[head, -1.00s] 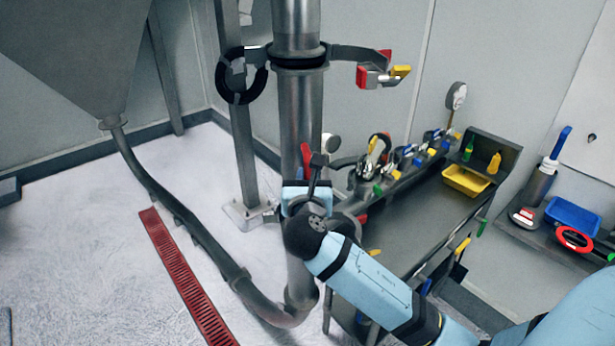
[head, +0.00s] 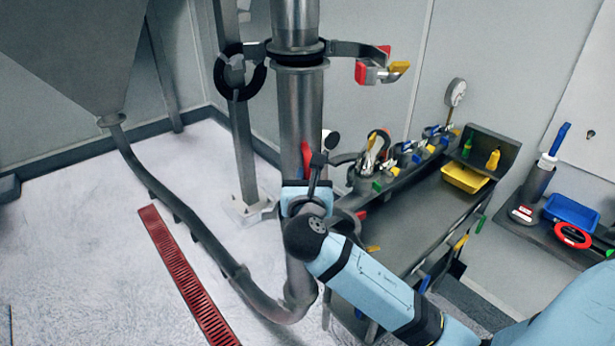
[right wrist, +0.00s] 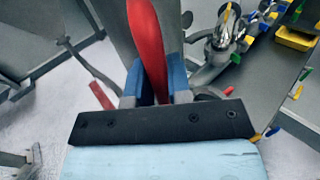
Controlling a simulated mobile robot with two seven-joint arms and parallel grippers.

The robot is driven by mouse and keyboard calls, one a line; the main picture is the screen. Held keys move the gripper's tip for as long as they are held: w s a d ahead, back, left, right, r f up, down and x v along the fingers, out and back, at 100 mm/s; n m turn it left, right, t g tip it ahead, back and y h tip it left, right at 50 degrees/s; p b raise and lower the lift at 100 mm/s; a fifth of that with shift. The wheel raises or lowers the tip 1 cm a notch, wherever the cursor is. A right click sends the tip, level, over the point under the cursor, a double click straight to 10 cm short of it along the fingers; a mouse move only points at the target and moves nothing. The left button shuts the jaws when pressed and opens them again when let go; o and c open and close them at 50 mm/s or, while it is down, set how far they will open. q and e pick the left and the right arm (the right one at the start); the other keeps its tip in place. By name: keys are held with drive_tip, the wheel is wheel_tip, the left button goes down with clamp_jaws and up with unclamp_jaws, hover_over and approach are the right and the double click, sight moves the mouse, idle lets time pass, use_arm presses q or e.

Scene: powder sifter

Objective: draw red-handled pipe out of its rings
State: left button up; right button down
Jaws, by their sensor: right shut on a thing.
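The steel pipe (head: 300,110) stands upright in the middle of the head view. Its red handle (head: 306,158) shows just above my right gripper (head: 306,190) and fills the top middle of the right wrist view (right wrist: 147,40). The blue fingers of my right gripper (right wrist: 153,85) are shut on this handle from both sides. An upper ring (head: 298,56) surrounds the pipe near the top, and its clamp arm reaches right. My gripper and forearm hide part of the lower pipe and whatever holds it there. My left gripper is not in view.
A grey hopper (head: 70,50) with a hose (head: 180,210) is at left. A black ring (head: 242,72) hangs by a post left of the pipe. A workbench (head: 415,215) with tools and a yellow tray (head: 465,179) is close on the right. The left floor is mostly clear.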

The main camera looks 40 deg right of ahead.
drive_tip(key=shift+s+a, duration=0.3)
drive_tip(key=shift+s, duration=0.4)
idle(0.3)
